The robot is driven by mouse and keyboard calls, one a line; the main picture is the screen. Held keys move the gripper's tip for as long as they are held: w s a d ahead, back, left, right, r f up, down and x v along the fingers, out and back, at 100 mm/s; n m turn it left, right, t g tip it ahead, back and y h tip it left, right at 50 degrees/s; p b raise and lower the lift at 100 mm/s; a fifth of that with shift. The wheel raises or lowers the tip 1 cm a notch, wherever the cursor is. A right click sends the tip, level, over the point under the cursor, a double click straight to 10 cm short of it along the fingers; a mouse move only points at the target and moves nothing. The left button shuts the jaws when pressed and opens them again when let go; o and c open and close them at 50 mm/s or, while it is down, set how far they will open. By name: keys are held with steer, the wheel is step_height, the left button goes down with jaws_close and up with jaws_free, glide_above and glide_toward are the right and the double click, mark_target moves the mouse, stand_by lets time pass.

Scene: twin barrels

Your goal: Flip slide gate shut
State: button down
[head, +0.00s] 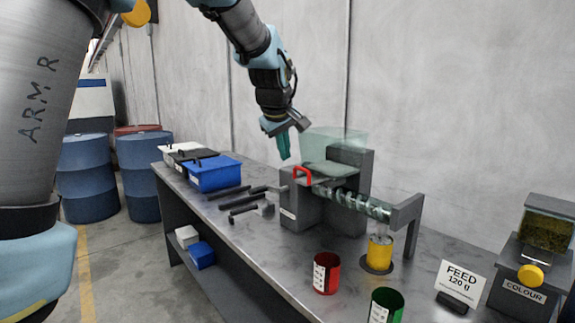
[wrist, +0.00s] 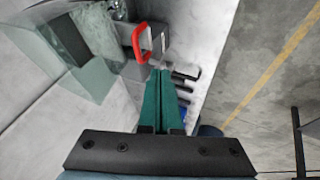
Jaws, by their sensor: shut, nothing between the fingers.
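The slide gate's red handle (head: 302,174) shows at the grey feeder (head: 300,208), under the clear green hopper (head: 335,142). In the wrist view the red handle (wrist: 137,42) is an upright loop just ahead and left of the fingertips. My gripper (head: 285,157) is shut and empty, its teal fingers pointing down, above and slightly left of the handle in the head view. In the wrist view the fingertips (wrist: 161,72) are together, and I cannot tell whether they touch the handle. The gate plate itself is not clear, so its position cannot be told.
A clear auger tube (head: 360,203) runs from the feeder over a yellow cup (head: 379,252). Red (head: 326,274) and green (head: 387,304) cups stand in front. Black tools (head: 245,203) and a blue box (head: 214,175) lie left. A colour dispenser (head: 532,270) stands right.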

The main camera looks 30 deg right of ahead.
steer(key=b+v, duration=0.1)
steer(key=v, duration=0.4)
steer(key=shift+s+a+r, duration=0.15)
steer(key=shift+s+r, duration=0.05)
steer(key=shift+r, duration=0.15)
steer(key=w+a+f+y, duration=0.1)
steer(key=w+a+f, duration=0.1)
steer(key=a+f, duration=0.35)
steer(key=w+a+f+y, duration=0.1)
steer(key=w+a+f, duration=0.15)
steer(key=a, duration=0.55)
steer(key=s+a+f+g, duration=0.1)
steer(key=s+a+f, duration=0.3)
steer(key=a, duration=0.4)
steer(key=s+a+f+m+g+y, duration=0.1)
steer(key=s+a+f, duration=0.3)
steer(key=a, duration=0.5)
steer(key=s+a+f+m+g+y, duration=0.1)
steer(key=s+a+f, duration=0.3)
steer(key=a+f, duration=0.4)
steer(key=shift+s+g, duration=0.3)
steer(key=shift+s, duration=0.1)
steer(key=shift+a, duration=0.15)
